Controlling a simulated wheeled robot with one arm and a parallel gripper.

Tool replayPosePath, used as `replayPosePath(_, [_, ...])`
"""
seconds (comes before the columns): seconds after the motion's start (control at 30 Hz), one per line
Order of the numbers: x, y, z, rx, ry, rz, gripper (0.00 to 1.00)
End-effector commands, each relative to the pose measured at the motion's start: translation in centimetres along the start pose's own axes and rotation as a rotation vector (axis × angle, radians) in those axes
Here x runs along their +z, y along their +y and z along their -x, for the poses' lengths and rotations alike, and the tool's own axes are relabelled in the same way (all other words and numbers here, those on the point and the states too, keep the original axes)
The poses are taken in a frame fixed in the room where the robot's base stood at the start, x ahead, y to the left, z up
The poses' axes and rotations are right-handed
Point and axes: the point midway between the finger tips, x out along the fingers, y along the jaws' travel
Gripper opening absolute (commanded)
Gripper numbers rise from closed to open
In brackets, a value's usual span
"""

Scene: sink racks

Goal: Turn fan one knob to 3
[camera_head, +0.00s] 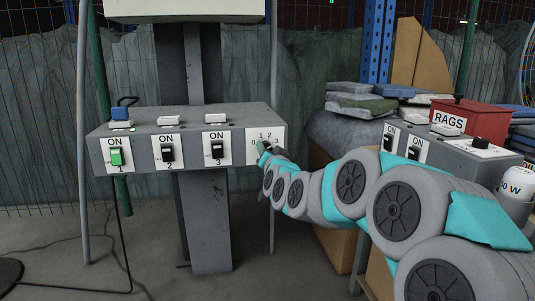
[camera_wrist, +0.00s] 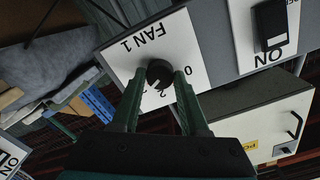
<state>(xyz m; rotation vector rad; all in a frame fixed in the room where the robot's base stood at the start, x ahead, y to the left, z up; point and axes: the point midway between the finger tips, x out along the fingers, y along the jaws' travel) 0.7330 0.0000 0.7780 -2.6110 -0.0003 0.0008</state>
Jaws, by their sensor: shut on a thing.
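The fan one knob (camera_wrist: 159,72) is small, round and black. It sits on a white plate (camera_wrist: 190,48) marked "FAN 1", upside down in the wrist view. The digits 0 and 2 show there beside the knob; others are partly hidden. My gripper (camera_wrist: 160,82) has one green finger on each side of the knob and is shut on it. I cannot tell surely which number the knob points to. In the head view my gripper (camera_head: 266,149) is at the plate (camera_head: 279,138) on the right end of the grey box's front and hides the knob.
The grey control box (camera_head: 187,125) has three switches; switch 1 (camera_head: 116,157) is green, switches 2 (camera_head: 168,154) and 3 (camera_head: 217,149) are black. On the right are a second panel (camera_head: 420,154) with switches, a red "RAGS" bin (camera_head: 480,115) and stacked cloths (camera_head: 360,103).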

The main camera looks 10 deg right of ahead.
Motion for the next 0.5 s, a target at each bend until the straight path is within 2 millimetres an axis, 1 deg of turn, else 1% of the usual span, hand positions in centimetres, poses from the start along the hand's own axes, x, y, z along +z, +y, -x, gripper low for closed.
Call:
replayPosePath(0.2, [0.03, -0.02, -0.01, -0.001, 0.0, -0.06, 0.0])
replayPosePath(0.5, [0.0, -0.01, -0.01, 0.0, 0.0, -0.076, 0.0])
